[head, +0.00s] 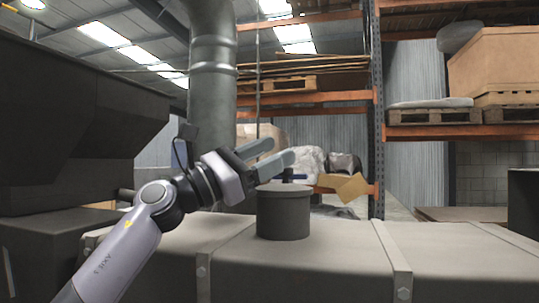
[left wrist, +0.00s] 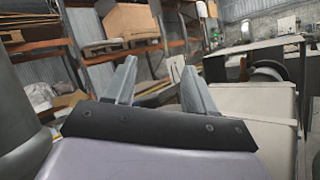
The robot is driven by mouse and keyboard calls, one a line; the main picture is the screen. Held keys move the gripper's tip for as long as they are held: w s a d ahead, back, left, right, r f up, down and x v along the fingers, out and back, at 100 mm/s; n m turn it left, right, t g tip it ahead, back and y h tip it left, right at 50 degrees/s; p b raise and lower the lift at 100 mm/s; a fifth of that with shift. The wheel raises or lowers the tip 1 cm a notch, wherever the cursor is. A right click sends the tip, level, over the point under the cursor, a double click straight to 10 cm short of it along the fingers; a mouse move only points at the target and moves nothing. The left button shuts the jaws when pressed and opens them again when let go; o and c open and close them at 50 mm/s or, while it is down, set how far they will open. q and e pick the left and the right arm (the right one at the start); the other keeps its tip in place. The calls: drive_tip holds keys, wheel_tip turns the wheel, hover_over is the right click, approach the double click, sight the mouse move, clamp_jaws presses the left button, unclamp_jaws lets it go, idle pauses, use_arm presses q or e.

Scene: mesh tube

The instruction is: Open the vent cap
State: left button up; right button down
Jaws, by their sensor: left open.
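The vent cap (head: 284,213) is a dark grey upright cylinder with a flat lid, standing on top of a long grey-beige tank (head: 340,255) in the head view. A small dark blue handle (head: 293,177) sticks up from its lid. My left gripper (head: 278,156) reaches in from the left, just above and behind or beside the cap; the exact depth is hard to tell. Its two fingers are apart with nothing between them, and they look clear of the handle. The open fingers (left wrist: 159,70) also show in the left wrist view, where I cannot make out the cap with certainty. My right gripper is not in view.
A thick grey pipe (head: 212,80) rises behind my left arm. Dark machinery (head: 70,120) fills the left side. Raised straps (head: 395,255) cross the tank. Orange pallet racking (head: 374,110) stands behind. The tank top right of the cap is clear.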

use_arm(q)
drive_tip(key=b+v, duration=0.2)
drive_tip(key=v, duration=0.5)
idle(0.5)
